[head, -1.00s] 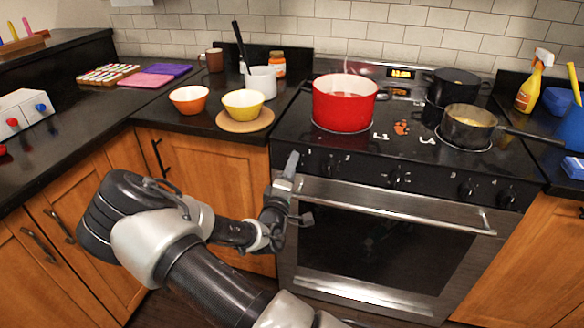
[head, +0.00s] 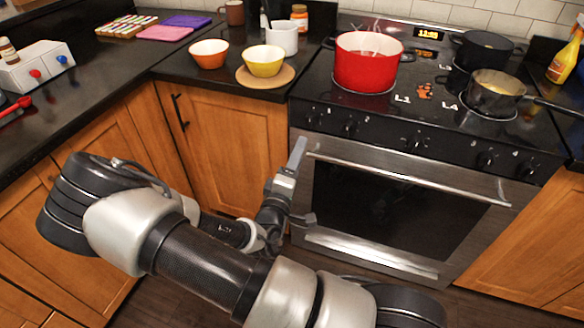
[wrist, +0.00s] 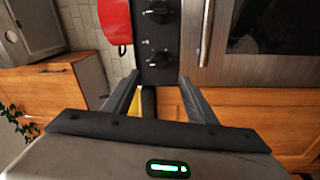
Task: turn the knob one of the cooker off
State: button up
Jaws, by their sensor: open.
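Knob one (head: 314,119) is a dark knob at the left end of the cooker's front panel. In the wrist view the panel runs up the picture, and knob one (wrist: 158,59) is the lower of two visible knobs. My gripper (head: 303,184) is open and empty, in front of the cooker's left edge, below knob one in the head view. In the wrist view the spread fingers of my gripper (wrist: 158,84) sit just below knob one, on either side of its line. I see no contact. The knob's exact angle is too small to read.
Knob two (head: 350,127) is right of knob one. The oven handle (head: 405,175) juts out below the panel. A red pot (head: 367,66) and a saucepan (head: 496,91) stand on the cooker. Bowls stand on the left counter, above a wooden cabinet (head: 222,145).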

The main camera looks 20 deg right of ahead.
jog(key=v, duration=0.5)
dwell(0.4)
